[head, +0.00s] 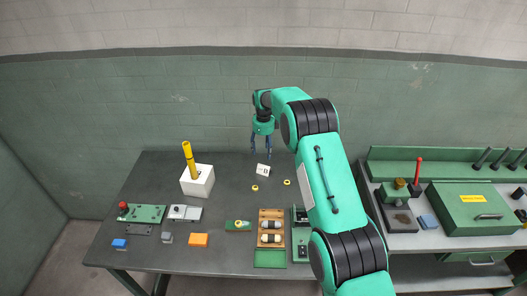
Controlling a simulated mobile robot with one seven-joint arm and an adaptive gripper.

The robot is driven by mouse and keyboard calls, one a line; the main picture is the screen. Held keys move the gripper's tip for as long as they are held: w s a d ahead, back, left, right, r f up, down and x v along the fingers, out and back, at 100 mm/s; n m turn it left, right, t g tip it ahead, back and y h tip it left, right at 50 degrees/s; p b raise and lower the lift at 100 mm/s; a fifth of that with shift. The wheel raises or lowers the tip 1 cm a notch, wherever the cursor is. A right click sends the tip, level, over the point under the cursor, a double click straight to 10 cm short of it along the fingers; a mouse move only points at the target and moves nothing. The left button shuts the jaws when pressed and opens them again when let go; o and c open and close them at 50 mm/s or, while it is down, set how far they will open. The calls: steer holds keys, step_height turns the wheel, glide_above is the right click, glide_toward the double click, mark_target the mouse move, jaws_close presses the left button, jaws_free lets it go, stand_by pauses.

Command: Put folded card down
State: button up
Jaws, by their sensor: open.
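The folded card (263,170) is small and white with dark marks on its face. It appears to stand on the dark table (220,175), near the middle of its back part. My gripper (261,154) points down just above the card in the picture. Its two dark fingers are spread apart with nothing between them. The fingertips look clear of the card, but the exact gap is too small to judge.
Two yellow rings (255,188) (287,182) lie near the card. A white block (198,181) holding a yellow rod stands left. A wooden tray (271,213), an orange block (198,240) and a green board (145,213) lie nearer the front. A green case (474,207) sits on the right bench.

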stand_by(0.6)
steer(key=s+d+r+n+t, duration=0.1)
steer(key=s+d+r+n, duration=0.3)
steer(key=r, duration=0.6)
steer(key=s+d+r+n, duration=0.1)
steer(key=s+d+r, duration=0.3)
steer(key=r, duration=0.6)
steer(key=s+d+r+n+t, duration=0.1)
steer(key=s+d+r+n, duration=0.2)
steer(key=s+r, duration=0.5)
steer(key=s+d+r+n, duration=0.3)
steer(key=s+d+r, duration=0.1)
steer(key=s+r, duration=0.5)
steer(key=s+d+r+n+t, duration=0.1)
steer(key=s+d+r+n, duration=0.25)
steer(key=s, duration=0.55)
steer(key=s+d+r+n+t, duration=0.15)
steer(key=s+r, duration=0.25)
steer(key=s, duration=0.5)
steer(key=s+d+f+n, duration=0.2)
steer(key=s+f+n, duration=0.1)
steer(key=s, duration=0.7)
steer(key=s+d+f+n+t, duration=0.1)
steer(key=s+d+f+n, duration=0.1)
steer(key=s, duration=0.9)
steer(key=shift+s+f+n, duration=0.25)
steer(key=shift+f+n, duration=0.2)
steer(key=shift+n, duration=0.35)
steer(key=shift+d+f, duration=0.1)
steer(key=shift+f, duration=0.05)
